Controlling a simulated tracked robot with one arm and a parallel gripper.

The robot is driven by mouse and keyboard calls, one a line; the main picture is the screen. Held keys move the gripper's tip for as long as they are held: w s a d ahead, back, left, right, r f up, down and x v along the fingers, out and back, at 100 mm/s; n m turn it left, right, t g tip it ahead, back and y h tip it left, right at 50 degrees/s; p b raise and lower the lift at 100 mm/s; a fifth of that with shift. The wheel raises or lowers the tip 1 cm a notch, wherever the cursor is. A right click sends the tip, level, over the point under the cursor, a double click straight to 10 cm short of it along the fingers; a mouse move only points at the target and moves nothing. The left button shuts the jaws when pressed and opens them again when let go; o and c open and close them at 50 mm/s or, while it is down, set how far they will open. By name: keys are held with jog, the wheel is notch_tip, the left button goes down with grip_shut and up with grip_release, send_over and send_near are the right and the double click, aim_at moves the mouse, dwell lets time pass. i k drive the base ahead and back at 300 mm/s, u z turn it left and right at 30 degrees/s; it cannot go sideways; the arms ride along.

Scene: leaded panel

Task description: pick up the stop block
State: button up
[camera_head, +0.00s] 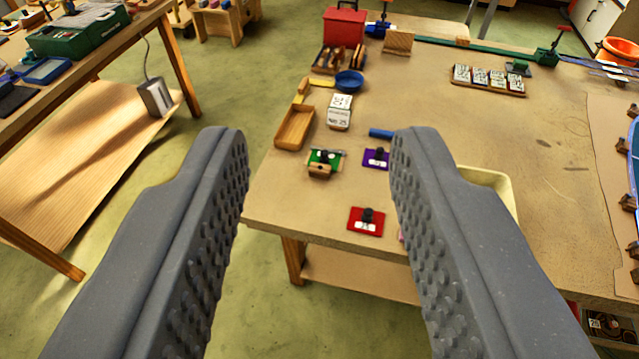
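My gripper (320,145) is open and empty, its two grey studded fingers wide apart in the foreground. Beyond and below them is a wooden workbench (480,125). I cannot tell for sure which thing is the stop block. A plain wooden block (398,42) stands at the bench's back, by the green rail. A small green and wooden piece with a dark knob (324,161) sits near the left edge, seen between the fingers. A red plate with a black knob (366,220) lies at the front edge. A purple one (376,158) is partly hidden by the right finger.
A wooden tray (295,127), white boxes (339,117), a blue bowl (349,80) and a red toolbox (344,26) stand on the bench's left side. A cream tray (494,181) is partly behind the right finger. The bench's middle right is mostly clear. Another table (100,72) stands left across open floor.

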aim_at(321, 170)
jog(key=z, duration=0.25)
jog(key=i, duration=1.3)
jog(key=u, duration=0.35)
